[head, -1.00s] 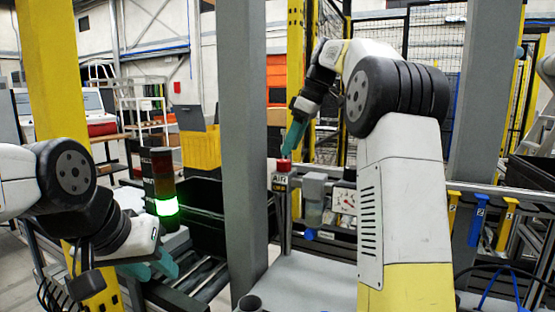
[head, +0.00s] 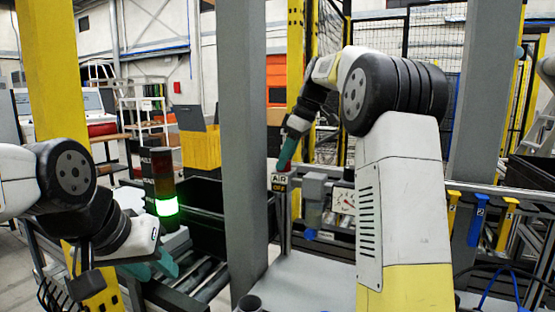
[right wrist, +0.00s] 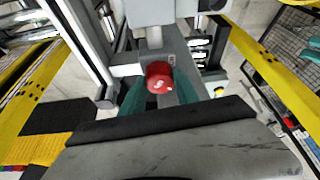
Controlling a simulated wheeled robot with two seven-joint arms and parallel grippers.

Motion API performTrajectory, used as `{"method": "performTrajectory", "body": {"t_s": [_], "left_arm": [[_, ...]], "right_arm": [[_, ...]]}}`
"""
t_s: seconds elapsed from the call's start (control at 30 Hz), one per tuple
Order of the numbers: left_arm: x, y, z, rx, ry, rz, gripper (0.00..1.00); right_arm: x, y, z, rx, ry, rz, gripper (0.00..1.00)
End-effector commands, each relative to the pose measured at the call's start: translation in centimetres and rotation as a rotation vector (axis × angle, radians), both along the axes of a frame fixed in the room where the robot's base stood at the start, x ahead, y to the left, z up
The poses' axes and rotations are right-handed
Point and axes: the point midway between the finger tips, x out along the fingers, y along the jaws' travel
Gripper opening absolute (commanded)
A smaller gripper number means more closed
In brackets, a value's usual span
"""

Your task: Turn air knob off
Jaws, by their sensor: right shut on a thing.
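The red air knob (right wrist: 158,78) with white marks on its face sits between the teal fingers of my right gripper (right wrist: 159,96) in the right wrist view. My right gripper is shut on it. In the head view my right gripper (head: 286,155) comes down from above onto the top of the post, and its fingers mostly hide the knob. An AIR label (head: 280,182) shows just below the fingers on the post. My left gripper (head: 152,267) has its teal fingers apart, empty, at the lower left, far from the knob.
A grey pillar (head: 243,150) stands just left of the knob post. A pressure gauge (head: 344,201) and a grey valve unit with a blue bowl (head: 312,215) are right of the post. A lit green signal tower (head: 165,205) stands near my left gripper.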

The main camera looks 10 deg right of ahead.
Motion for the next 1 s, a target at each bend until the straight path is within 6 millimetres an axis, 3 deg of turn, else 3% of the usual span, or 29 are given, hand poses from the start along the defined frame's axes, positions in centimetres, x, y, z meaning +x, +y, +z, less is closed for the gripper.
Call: {"method": "performTrajectory", "body": {"t_s": [0.3, 0.57, 0.6, 0.67, 1.0], "left_arm": [[0.00, 0.00, 0.00, 0.000, 0.000, 0.000, 0.36], [0.00, 0.00, 0.00, 0.000, 0.000, 0.000, 0.36], [0.00, 0.00, 0.00, 0.000, 0.000, 0.000, 0.36], [0.00, 0.00, 0.00, 0.000, 0.000, 0.000, 0.36], [0.00, 0.00, 0.00, 0.000, 0.000, 0.000, 0.36]], "right_arm": [[-0.08, 0.00, 0.00, -0.001, 0.000, -0.129, 0.00], [-0.04, -0.01, -0.01, 0.000, 0.000, -0.135, 0.00], [-0.03, -0.02, -0.01, 0.000, 0.000, -0.135, 0.45], [-0.03, 0.00, -0.02, 0.000, 0.000, -0.135, 0.56], [-0.07, -0.03, 0.11, 0.000, 0.000, -0.133, 0.59]]}}
